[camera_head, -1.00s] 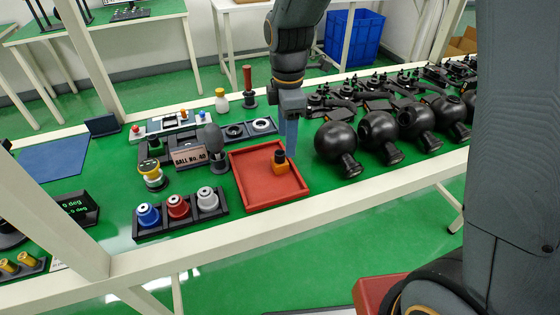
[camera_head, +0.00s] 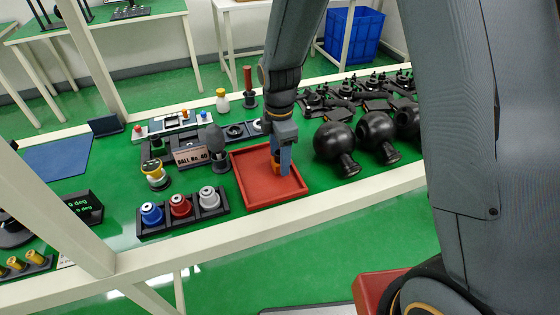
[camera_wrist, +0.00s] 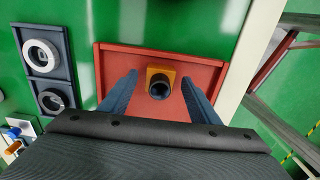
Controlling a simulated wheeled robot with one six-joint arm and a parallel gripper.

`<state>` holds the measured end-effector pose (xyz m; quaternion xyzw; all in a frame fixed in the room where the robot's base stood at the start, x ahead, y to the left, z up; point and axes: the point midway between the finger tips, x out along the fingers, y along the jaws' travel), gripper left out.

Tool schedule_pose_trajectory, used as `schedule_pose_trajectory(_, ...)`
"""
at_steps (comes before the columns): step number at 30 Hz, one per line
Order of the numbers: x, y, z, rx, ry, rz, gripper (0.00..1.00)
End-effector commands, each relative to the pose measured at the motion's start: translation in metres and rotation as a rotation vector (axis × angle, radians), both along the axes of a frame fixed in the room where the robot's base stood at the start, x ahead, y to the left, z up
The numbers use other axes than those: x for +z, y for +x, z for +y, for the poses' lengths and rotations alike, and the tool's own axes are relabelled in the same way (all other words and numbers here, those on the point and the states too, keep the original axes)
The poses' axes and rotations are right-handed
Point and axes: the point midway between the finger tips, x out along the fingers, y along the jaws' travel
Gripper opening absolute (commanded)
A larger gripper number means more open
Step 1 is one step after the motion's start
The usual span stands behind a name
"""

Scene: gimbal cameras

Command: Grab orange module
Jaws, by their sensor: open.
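The orange module (camera_wrist: 160,77) is a small orange block with a black round barrel on top. It sits in the shallow red tray (camera_wrist: 115,59). In the head view only a part of the orange module (camera_head: 275,169) shows, as my gripper (camera_head: 282,170) hides the rest. In the wrist view the two blue fingers of my gripper (camera_wrist: 160,92) are spread apart, one on each side of the module, with a gap on both sides. Nothing is held. The head view shows the fingers low over the red tray (camera_head: 262,196).
A rack with blue, red and white knobs (camera_head: 182,208) stands left of the tray. Several black ball-shaped parts (camera_head: 335,141) stand close on its right. A "BALL No. 40" sign (camera_head: 191,156) and a grey ball on a stand (camera_head: 213,142) are behind left. The pale table edge (camera_head: 300,225) runs in front.

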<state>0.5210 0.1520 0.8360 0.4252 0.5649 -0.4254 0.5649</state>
Motion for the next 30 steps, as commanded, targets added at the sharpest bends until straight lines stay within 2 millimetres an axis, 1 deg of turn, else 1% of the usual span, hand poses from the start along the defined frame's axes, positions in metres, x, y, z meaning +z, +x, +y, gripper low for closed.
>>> schedule_pose_trajectory(5,0.0,0.0,0.0,0.0,0.0,-0.001,0.56)
schedule_pose_trajectory(8,0.0,0.0,0.0,0.0,0.0,0.0,0.41)
schedule_pose_trajectory(12,0.0,0.0,0.0,0.0,0.0,0.0,0.17)
schedule_pose_trajectory(13,0.0,0.0,0.0,0.0,0.0,0.0,0.12)
schedule_pose_trajectory(14,0.0,0.0,0.0,0.0,0.0,0.0,0.1)
schedule_pose_trajectory(20,0.001,0.0,0.0,0.0,0.0,-0.001,0.09)
schedule_pose_trajectory(23,0.006,0.001,0.0,0.0,0.001,-0.002,0.09)
schedule_pose_trajectory(26,0.017,0.002,0.0,0.0,0.001,-0.004,0.09)
schedule_pose_trajectory(30,0.042,0.002,0.001,0.0,0.002,-0.006,0.09)
